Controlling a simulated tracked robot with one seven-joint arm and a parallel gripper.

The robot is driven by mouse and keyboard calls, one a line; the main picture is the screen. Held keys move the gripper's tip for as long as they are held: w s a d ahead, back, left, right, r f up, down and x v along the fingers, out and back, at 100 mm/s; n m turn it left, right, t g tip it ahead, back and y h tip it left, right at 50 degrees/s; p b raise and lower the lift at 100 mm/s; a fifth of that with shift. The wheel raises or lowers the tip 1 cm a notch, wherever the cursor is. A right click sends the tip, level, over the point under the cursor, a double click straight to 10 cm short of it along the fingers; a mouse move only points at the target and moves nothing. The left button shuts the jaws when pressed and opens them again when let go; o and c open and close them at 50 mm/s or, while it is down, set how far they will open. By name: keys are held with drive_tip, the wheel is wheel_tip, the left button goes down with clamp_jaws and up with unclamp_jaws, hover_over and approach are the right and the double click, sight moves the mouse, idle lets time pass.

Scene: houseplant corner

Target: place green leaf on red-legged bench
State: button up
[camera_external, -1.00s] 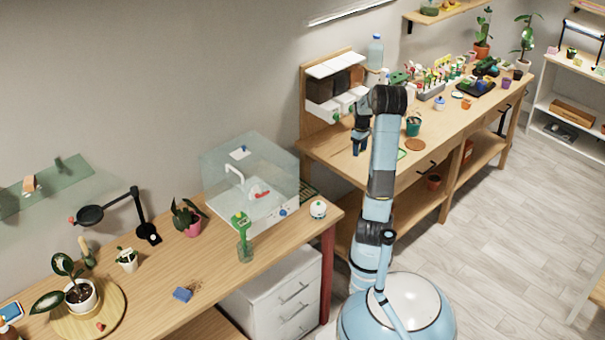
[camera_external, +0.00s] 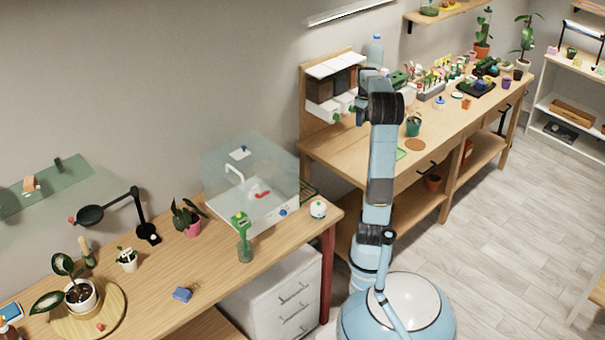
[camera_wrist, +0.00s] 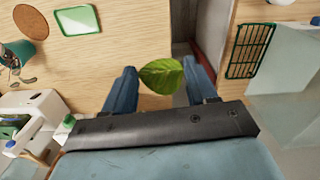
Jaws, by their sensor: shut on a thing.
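My gripper (camera_wrist: 160,70) is shut on a green leaf (camera_wrist: 162,76), which shows between the two blue fingers in the wrist view. The leaf is pointed and veined. In the external view my arm's upper end is over the right-hand workbench, and the fingers and leaf cannot be made out there. The red-legged bench (camera_external: 218,262) runs along the left of the external view, with its red leg (camera_external: 327,270) at the near right corner. In the wrist view, part of this bench lies at the right, beyond a gap.

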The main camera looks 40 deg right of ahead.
wheel_tip(320, 180, up, 10)
drive_tip(key=w+a+n, duration=0.3)
drive_tip(key=w+a, duration=0.6)
drive_tip(key=a, duration=0.3)
drive_tip(key=w+a+n, duration=0.2)
drive_tip(key=w+a, duration=0.7)
drive_tip(key=a, duration=0.3)
drive_tip(key=w+a+n, duration=0.1)
drive_tip(key=a+n, duration=0.4)
drive_tip(key=a, duration=3)
drive_tip(key=s+a+n, duration=0.2)
drive_tip(key=s+a, duration=0.4)
drive_tip(key=a, duration=0.6)
drive_tip(key=s+a+n, duration=0.2)
drive_tip(key=s+a, duration=0.5)
drive_tip(key=a, duration=0.5)
drive_tip(key=s+a+n, duration=0.3)
drive_tip(key=s+a, duration=1.1)
drive_tip(key=s, duration=0.5)
hover_over(170, 311)
drive_tip(key=d, duration=0.1)
drive_tip(key=f, duration=3.5)
drive_tip(key=shift+s+f, duration=0.1)
drive_tip(key=shift+s, duration=0.2)
drive_tip(key=shift+w+a+f, duration=0.35)
drive_tip(key=shift+a+f, duration=0.2)
drive_tip(key=shift+f, duration=1.65)
